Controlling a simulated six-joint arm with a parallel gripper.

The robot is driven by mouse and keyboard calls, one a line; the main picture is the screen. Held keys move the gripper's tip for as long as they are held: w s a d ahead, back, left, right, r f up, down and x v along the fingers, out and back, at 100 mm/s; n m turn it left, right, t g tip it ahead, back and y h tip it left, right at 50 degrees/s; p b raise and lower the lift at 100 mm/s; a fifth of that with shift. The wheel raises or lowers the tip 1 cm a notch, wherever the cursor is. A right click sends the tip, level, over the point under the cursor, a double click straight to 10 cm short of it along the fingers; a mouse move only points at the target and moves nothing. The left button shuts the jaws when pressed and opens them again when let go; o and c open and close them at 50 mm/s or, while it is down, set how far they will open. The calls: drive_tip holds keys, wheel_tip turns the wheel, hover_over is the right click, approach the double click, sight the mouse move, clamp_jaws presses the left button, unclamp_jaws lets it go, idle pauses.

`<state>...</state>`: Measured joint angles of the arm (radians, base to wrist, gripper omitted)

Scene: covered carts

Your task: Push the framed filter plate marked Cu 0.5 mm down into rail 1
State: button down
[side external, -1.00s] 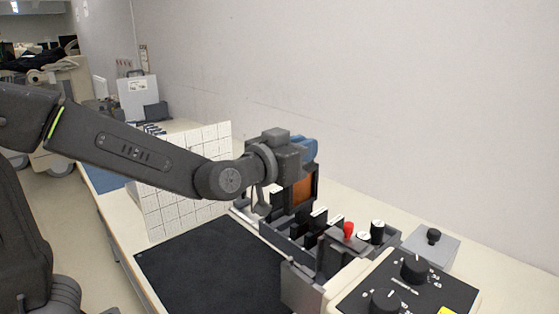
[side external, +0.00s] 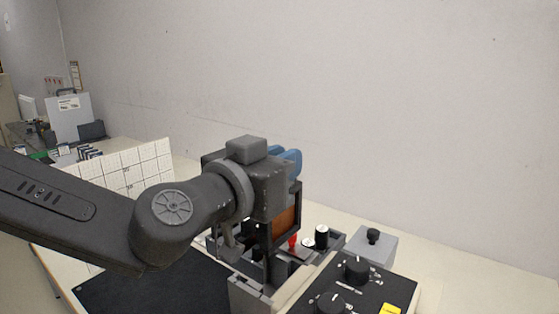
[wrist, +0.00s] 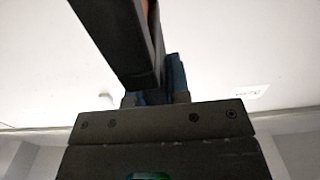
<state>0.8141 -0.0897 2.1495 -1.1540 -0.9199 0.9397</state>
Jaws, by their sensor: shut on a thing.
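The framed filter plate (side external: 286,222), a dark frame around a copper-coloured sheet, hangs upright from my gripper (side external: 290,162), whose blue fingers are shut on it. In the wrist view the dark frame (wrist: 118,35) runs up from my gripper (wrist: 158,90), with a sliver of copper showing. The plate stands over the near end of the dark slotted rail rack (side external: 250,285). My wrist hides much of the rack, so I cannot tell whether the plate's lower edge is in a slot. No Cu mark or rail number is readable.
A red knob (side external: 292,243) and a black-capped post (side external: 321,237) stand close to the plate. A control box with dials (side external: 345,290) and a grey box (side external: 372,248) lie to the right. A white tiled panel (side external: 130,168) and black mat (side external: 160,290) are left.

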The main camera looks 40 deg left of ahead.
sight(274, 234)
drive_tip(key=shift+f, duration=0.1)
drive_tip(key=shift+f, duration=7.1)
drive_tip(key=c, duration=1)
unclamp_jaws()
drive_tip(key=shift+f, duration=0.1)
drive_tip(key=shift+s, duration=0.1)
drive_tip(key=s, duration=0.7)
drive_tip(key=shift+s, duration=0.2)
drive_tip(key=shift+w, duration=0.1)
